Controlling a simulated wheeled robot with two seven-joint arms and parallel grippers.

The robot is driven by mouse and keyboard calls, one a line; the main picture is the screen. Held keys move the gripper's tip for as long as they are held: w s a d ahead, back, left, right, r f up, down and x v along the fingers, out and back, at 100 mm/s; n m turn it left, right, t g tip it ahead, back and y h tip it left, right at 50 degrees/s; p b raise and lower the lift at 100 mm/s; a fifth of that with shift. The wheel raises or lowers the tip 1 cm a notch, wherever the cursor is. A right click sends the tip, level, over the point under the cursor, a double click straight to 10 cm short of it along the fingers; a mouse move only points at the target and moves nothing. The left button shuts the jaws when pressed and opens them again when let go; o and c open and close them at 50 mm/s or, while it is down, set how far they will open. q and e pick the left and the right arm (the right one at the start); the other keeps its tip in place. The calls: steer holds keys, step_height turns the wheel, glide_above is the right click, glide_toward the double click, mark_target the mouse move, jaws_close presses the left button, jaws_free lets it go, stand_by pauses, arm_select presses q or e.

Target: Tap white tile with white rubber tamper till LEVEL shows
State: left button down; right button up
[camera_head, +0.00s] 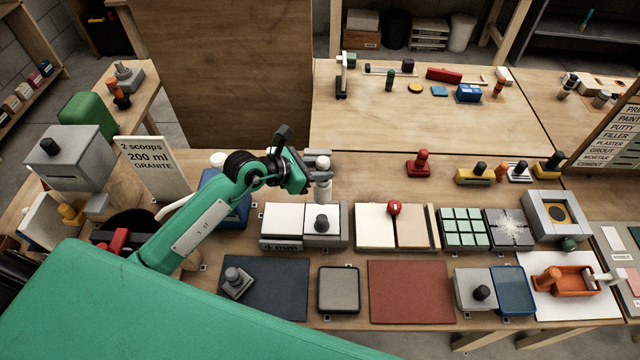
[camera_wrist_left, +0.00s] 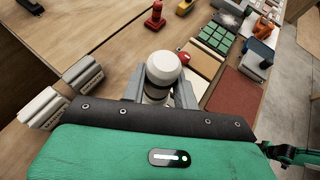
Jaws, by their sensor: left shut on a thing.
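My left gripper (camera_head: 314,181) is shut on the white rubber tamper (camera_head: 323,187), which stands roughly upright above the back of the tile row. In the left wrist view the tamper's rounded white head (camera_wrist_left: 164,68) sits between the two grey fingers (camera_wrist_left: 160,96). A white tile (camera_head: 374,226) lies beside a tan tile (camera_head: 414,228), right of the tamper. Another pale pair lies below the tamper, with a block marked 4 mm (camera_head: 285,219) on its left. I cannot tell whether the tamper touches anything. No LEVEL sign is legible. My right gripper is not in view.
A red knob (camera_head: 394,208) stands at the white and tan tiles' seam. A dark-knobbed block (camera_head: 321,223) sits close in front of the tamper. Green mosaic tiles (camera_head: 464,227) lie further right. A blue container (camera_head: 222,207) is to the left. The bench behind the tamper is mostly clear.

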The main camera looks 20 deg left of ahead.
mark_target(319, 186)
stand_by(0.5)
arm_select(q)
steer(key=shift+f, duration=0.15)
step_height(319, 186, down, 7)
steer(key=b, duration=0.5)
steer(key=shift+r, duration=0.2)
step_height(319, 186, up, 7)
steer(key=p, duration=0.5)
steer(key=shift+f, duration=0.15)
steer(key=shift+f, duration=0.25)
